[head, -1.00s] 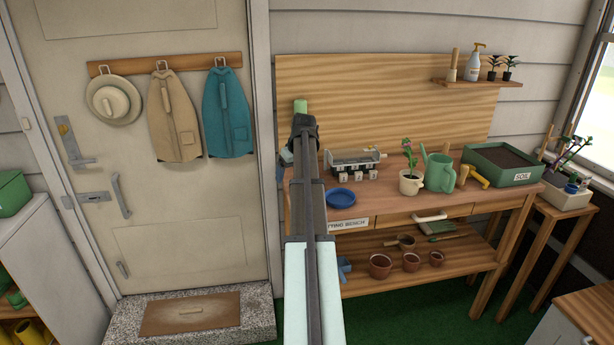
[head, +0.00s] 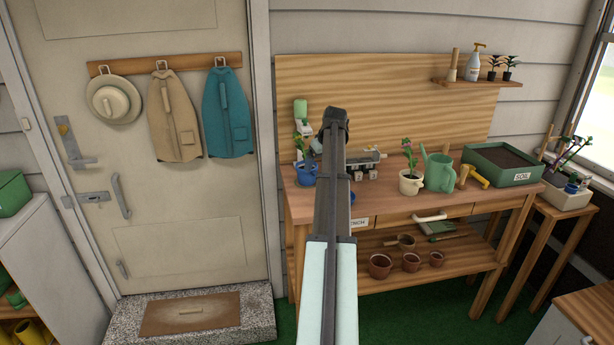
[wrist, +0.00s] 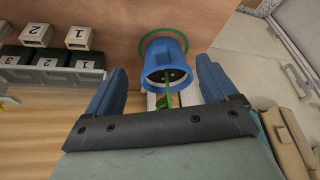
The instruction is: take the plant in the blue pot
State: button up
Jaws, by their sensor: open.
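The plant in the blue pot (head: 305,174) stands upright at the left end of the bench, with green leaves above the rim. In the wrist view, which looks upside down, the blue pot (wrist: 161,57) shows with its green stem and dark soil. A green ring (wrist: 188,43) shows around its base. My gripper (wrist: 162,66) is open, with one blue finger on each side of the pot in that view. I see a gap on each side and no contact. In the head view my arm hides most of the gripper.
The potting bench (head: 385,202) also holds a numbered block rack (head: 367,160), a cream pot with a plant (head: 411,183), a green watering can (head: 439,172) and a soil tray (head: 502,163). A green-capped bottle (head: 301,108) stands behind the blue pot. My arm mostly hides a blue dish.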

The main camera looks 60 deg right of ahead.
aim_at(314, 172)
jog(key=shift+w+x, duration=0.1)
jog(key=shift+x, duration=1.45)
jog(key=shift+w+x, duration=0.15)
jog(key=shift+x, duration=1.4)
jog(key=shift+r, duration=0.1)
jog(key=shift+c, duration=0.4)
grip_shut()
